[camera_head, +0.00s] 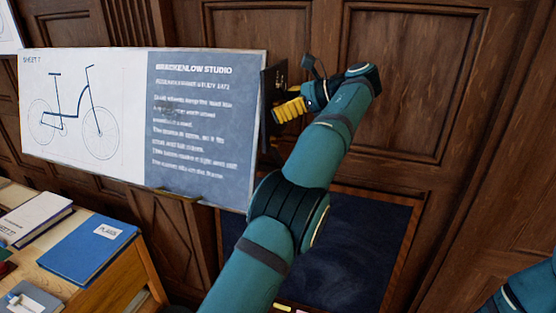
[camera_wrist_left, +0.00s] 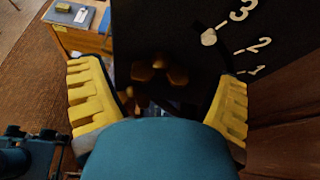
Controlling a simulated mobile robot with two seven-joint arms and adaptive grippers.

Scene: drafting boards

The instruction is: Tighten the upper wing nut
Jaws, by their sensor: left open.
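A brass-brown wing nut (camera_wrist_left: 160,72) shows in the left wrist view, dim against a dark plate (camera_wrist_left: 195,15). Whether it is the upper one I cannot tell. My left gripper (camera_wrist_left: 160,80) is open, with one yellow finger on each side of the nut and a gap to both. In the head view, my left gripper (camera_head: 290,108) is at the right edge of the drafting board (camera_head: 205,120), beside the dark plate (camera_head: 270,80). The nut is not discernible there. My right gripper is out of view.
The plate bears white numbers 3, 2, 1 and a pale round mark (camera_wrist_left: 208,38). A wooden desk (camera_head: 125,280) with a blue book (camera_head: 85,248) stands at lower left. Wood panelling (camera_head: 430,100) lies close behind my left arm. A dark blue panel (camera_head: 345,250) is below it.

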